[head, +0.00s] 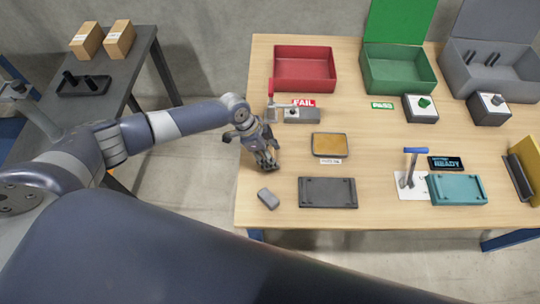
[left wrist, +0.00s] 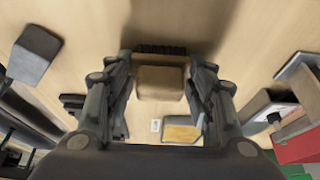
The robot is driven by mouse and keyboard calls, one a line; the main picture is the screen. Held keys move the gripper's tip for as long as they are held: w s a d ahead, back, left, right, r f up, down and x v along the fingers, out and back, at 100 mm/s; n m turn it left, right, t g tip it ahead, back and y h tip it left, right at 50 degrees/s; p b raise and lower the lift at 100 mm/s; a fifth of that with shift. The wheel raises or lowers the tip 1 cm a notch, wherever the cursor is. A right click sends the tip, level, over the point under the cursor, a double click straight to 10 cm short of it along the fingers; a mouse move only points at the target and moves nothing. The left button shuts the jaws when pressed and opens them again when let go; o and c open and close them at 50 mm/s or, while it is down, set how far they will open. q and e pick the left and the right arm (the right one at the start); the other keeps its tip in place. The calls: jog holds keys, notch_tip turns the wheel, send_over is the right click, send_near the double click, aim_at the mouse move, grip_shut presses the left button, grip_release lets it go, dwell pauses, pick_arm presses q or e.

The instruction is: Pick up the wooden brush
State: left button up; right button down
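The wooden brush (left wrist: 160,82) shows in the left wrist view as a brown block with a row of dark bristles at its far edge. My left gripper (head: 267,164) is low over the left part of the table, pointing down. In the left wrist view its two fingers (left wrist: 162,70) stand on either side of the brush, very close to it. Whether the pads touch the brush cannot be told. In the head view the gripper hides most or all of the brush. My right gripper is in neither view.
A grey block (head: 268,198) lies just in front of the gripper. A yellow-filled tray (head: 330,144) and a dark plate (head: 328,193) are to the right. Red (head: 304,87) and green (head: 398,89) bins stand at the back.

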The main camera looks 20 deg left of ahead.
pick_arm(q)
jog(key=shift+r, duration=0.1)
notch_tip(320, 180, up, 10)
jog(key=shift+f, duration=0.1)
dwell(0.5)
jog(key=shift+o, duration=1.1)
jog(key=shift+c, duration=0.5)
dwell(0.8)
